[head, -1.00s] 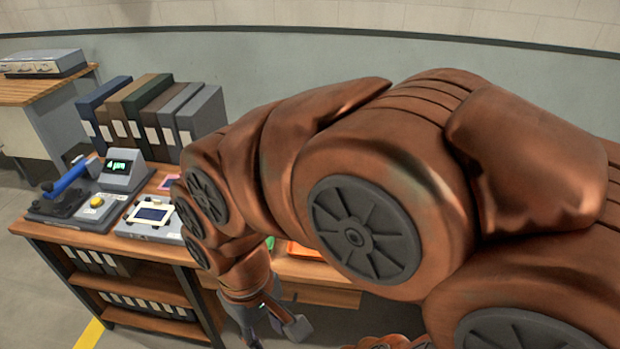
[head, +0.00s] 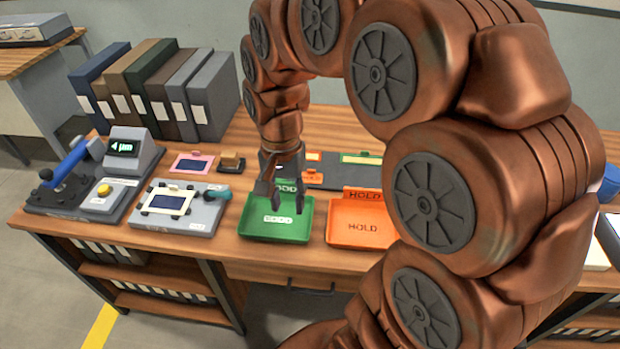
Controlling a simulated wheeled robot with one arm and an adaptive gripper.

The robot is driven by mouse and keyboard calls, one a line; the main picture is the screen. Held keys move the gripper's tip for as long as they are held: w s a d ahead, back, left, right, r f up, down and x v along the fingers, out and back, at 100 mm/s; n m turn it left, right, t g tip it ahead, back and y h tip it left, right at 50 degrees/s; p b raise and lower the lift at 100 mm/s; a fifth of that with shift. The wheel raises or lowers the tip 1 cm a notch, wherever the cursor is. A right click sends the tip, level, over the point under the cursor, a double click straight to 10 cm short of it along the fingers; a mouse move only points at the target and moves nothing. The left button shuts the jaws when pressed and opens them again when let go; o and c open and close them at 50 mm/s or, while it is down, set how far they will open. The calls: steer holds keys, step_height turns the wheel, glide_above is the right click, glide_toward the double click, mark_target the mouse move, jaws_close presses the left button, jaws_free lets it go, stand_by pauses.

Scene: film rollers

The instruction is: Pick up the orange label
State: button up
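A small orange label piece (head: 312,177) lies at the front of a dark grey holder (head: 345,176), just right of my gripper. Another orange strip with a pale face (head: 313,156) sits at the holder's back left, partly hidden by my arm. I cannot tell which of them is the task's label. My gripper (head: 286,204) points down over the green GOOD tray (head: 262,232), left of the orange pieces. Its fingers look apart with nothing between them.
An orange HOLD tray (head: 345,232) stands right of the green tray. A green strip (head: 361,159) is on the holder. Left are a gauge (head: 130,150), a fixture (head: 190,222), a pink-framed piece (head: 192,163) and several binders (head: 165,95). My arm hides much of the right side.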

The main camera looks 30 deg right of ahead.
steer(key=w+d+f+m+b, duration=0.1)
steer(key=w+d+f+m, duration=0.1)
steer(key=w+d+m, duration=0.3)
steer(key=w+d+f+m, duration=0.2)
steer(key=w+d+m, duration=0.1)
steer(key=w, duration=0.4)
steer(key=m+t+b, duration=0.1)
steer(key=m, duration=0.8)
glide_above(312, 170)
steer(key=f, duration=0.5)
steer(key=a+f, duration=0.1)
steer(key=f, duration=0.2)
steer(key=shift+w+f, duration=0.1)
steer(key=shift+f, duration=0.1)
steer(key=shift+d+f+p, duration=0.15)
steer(key=shift+f+p, duration=0.15)
steer(key=shift+f, duration=0.85)
steer(key=shift+d+f+p, duration=0.2)
steer(key=shift+f+p, duration=0.1)
steer(key=shift+f, duration=0.85)
steer(key=shift+d+f+p, duration=0.15)
steer(key=shift+f+p, duration=0.15)
steer(key=shift+f, duration=0.85)
jaws_close()
